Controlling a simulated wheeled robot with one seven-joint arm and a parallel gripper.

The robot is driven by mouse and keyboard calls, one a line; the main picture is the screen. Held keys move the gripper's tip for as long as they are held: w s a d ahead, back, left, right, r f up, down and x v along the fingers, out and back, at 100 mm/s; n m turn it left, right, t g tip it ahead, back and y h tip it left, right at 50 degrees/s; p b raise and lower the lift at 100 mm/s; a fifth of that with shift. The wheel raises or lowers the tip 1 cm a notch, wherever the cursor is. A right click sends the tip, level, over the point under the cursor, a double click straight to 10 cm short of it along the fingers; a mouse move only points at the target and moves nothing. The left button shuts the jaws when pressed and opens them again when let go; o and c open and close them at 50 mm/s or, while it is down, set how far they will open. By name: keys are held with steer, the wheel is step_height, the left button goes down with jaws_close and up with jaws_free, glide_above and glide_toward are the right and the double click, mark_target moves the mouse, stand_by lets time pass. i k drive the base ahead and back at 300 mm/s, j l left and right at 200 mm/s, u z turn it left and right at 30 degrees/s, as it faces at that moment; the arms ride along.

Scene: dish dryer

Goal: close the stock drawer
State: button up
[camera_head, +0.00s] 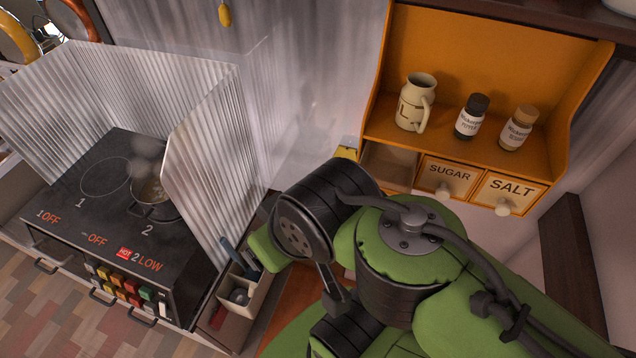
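An orange wall shelf (480,60) stands at the upper right with a row of small drawers along its bottom. The sugar drawer (449,176) and the salt drawer (507,192) are labelled, with pale round knobs, and look shut. To their left is an open slot (390,165) without a visible front panel. No stock label shows; I cannot tell how far that drawer is out, as my green and black arm covers the area below. A small yellow piece shows at the slot's left, unclear what. My gripper's fingertips cannot be made out.
A cream jug (415,101), pepper jar (471,116) and brown-capped jar (517,128) stand on the shelf above the drawers. A stove (105,225) with a pot (150,194) and corrugated guard (200,150) is at left. A utensil holder (240,297) stands beside my arm.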

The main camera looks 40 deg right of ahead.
mark_target(412, 170)
steer(key=k+j+z, duration=0.1)
steer(key=z, duration=0.3)
steer(key=k+j+z, duration=0.1)
steer(key=z, duration=0.3)
steer(key=k+z, duration=0.15)
steer(key=z, duration=0.25)
steer(key=k+z, duration=0.15)
steer(key=z, duration=0.25)
steer(key=j+u, duration=0.65)
steer(key=i+l, duration=0.05)
